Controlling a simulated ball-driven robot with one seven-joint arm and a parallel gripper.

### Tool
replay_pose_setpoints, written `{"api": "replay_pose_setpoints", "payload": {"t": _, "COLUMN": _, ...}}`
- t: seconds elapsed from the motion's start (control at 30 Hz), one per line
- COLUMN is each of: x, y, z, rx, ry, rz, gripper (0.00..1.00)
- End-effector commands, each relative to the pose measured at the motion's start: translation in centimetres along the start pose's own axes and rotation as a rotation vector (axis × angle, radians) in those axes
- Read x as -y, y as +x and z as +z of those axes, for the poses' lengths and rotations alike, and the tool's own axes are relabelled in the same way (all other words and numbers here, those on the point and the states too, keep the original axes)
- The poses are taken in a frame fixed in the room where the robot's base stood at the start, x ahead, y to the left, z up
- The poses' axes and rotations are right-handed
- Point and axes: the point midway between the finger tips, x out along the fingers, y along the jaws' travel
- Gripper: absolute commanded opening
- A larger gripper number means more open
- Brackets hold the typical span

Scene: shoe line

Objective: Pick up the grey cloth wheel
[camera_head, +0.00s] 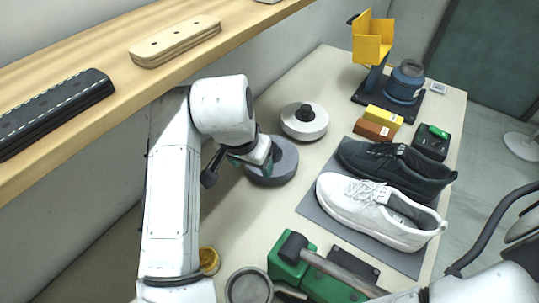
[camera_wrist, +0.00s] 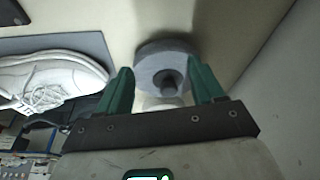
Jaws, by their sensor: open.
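The grey cloth wheel (camera_head: 284,164) is a thick grey disc lying flat on the table, left of the middle. In the wrist view the grey cloth wheel (camera_wrist: 150,58) lies ahead of my gripper (camera_wrist: 160,70), with its dark centre between the two green fingers. My gripper (camera_head: 243,163) is open and empty, at the wheel's left side in the head view, where it hides part of the wheel. I cannot tell whether the fingers touch it.
A white wheel (camera_head: 304,124) stands just behind the grey one. A white shoe (camera_head: 365,210) and a dark shoe (camera_head: 395,165) lie on a grey mat (camera_head: 318,208) to the right. A green tool (camera_head: 288,262) is in front. A wooden shelf (camera_head: 100,55) runs along the left.

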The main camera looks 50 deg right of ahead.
Motion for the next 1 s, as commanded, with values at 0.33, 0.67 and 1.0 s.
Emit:
{"api": "replay_pose_setpoints", "payload": {"t": 0.33, "x": 0.0, "y": 1.6, "z": -6.7, "rx": 0.003, "ry": 0.003, "rz": -0.001, "gripper": 0.67}}
{"api": "replay_pose_setpoints", "payload": {"t": 0.67, "x": 0.1, "y": 2.7, "z": -9.1, "rx": 0.001, "ry": -0.003, "rz": -0.002, "gripper": 0.67}}
{"api": "replay_pose_setpoints", "payload": {"t": 1.0, "x": 0.1, "y": 6.9, "z": -9.1, "rx": 0.002, "ry": -0.004, "rz": -0.001, "gripper": 0.67}}
